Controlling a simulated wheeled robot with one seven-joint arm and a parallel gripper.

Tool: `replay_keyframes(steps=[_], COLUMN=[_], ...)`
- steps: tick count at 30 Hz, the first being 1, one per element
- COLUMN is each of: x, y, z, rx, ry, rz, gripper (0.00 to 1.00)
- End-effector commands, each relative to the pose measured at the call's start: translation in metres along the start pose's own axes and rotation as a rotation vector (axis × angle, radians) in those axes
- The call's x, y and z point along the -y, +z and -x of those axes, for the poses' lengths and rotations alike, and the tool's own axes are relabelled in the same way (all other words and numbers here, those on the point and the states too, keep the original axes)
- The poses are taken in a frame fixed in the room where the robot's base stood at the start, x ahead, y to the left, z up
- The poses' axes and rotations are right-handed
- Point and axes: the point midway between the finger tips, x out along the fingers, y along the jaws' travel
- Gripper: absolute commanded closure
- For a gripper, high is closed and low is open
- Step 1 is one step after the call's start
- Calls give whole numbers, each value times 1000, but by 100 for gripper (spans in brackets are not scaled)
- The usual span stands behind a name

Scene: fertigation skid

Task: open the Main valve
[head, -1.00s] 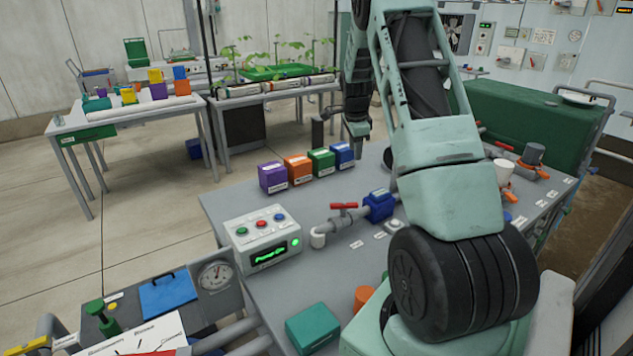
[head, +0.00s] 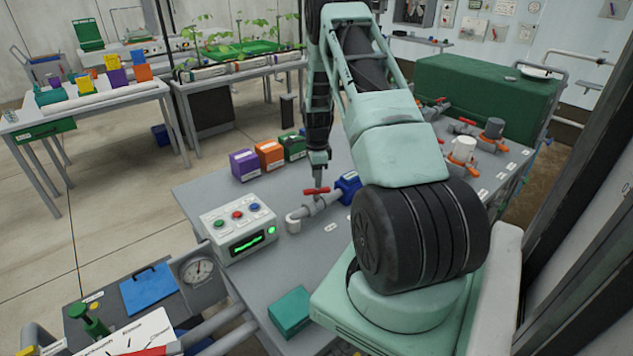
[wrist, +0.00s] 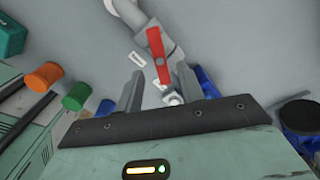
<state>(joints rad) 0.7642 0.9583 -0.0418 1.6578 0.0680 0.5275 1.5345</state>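A valve with a red handle (head: 314,191) sits on a grey pipe (head: 322,203) on the grey table, beside a blue block (head: 347,187). No label naming it Main is readable. My gripper (head: 318,177) points down just over this handle. In the wrist view my gripper (wrist: 160,82) is open, with two grey fingers apart. The red handle (wrist: 158,52) lies ahead of and partly between the fingertips, its near end in the gap. I cannot tell whether either finger touches it.
A white control box (head: 238,227) stands left of the valve. Purple (head: 244,164), orange (head: 269,154) and green (head: 293,146) boxes stand behind it. More valves with red handles (head: 466,122) are at the right. A teal box (head: 290,311) is in front.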

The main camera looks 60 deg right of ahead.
Motion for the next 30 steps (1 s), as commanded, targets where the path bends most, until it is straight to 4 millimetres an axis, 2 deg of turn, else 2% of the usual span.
replay_keyframes(steps=[3,9,19,20,23,24,30], x=[0,0,0,0,0,0,0], y=[0,0,0,0,0,0,0], z=[-18,-36,-40,-40,-40,-40,-40], rx=[1,0,0,0,0,0,0], ry=[2,0,-1,-1,-1,-1,-1], rz=[0,1,1,1,1,1,6], gripper=[62,62,62,67,95,100,100])
